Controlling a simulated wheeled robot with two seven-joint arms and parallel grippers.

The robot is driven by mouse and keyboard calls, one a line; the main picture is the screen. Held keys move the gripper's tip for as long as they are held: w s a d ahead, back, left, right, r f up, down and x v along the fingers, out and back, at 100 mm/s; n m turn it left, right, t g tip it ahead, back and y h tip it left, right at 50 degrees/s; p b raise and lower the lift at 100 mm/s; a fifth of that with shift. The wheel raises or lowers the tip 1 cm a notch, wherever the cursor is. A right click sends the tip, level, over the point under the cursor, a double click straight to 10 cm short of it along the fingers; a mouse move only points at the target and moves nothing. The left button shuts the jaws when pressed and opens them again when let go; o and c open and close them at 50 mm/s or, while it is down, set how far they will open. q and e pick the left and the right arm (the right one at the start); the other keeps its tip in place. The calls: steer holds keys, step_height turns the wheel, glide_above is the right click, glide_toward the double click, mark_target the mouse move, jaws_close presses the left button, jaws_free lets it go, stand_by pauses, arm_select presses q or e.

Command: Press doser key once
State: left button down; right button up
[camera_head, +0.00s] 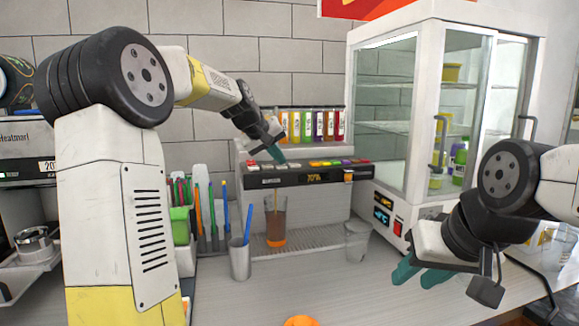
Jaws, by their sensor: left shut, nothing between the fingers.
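The doser (300,176) stands at the back middle, with a row of coloured keys along its top front edge and a small lit display. Several bottles of coloured liquid (312,125) stand behind the keys. My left gripper (283,160) is shut and empty, its tips at the keys on the left part of the panel. I cannot tell whether they touch a key. A clear cup (275,225) with orange-brown liquid stands on the drip grate under the doser. My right gripper (420,275) hangs above the counter at the right, with its teal fingers apart.
A glass-door display cabinet (425,120) stands right of the doser. An empty clear cup (357,242) is at the grate's right end. A grey metal cup (240,258) with a blue straw stands front left. The front middle counter (330,285) is mostly clear.

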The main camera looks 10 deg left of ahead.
mark_target(279, 167)
arm_select(q)
steer(key=shift+r, duration=0.1)
stand_by(0.3)
steer(key=shift+r, duration=0.75)
steer(key=shift+r, duration=2.5)
stand_by(0.9)
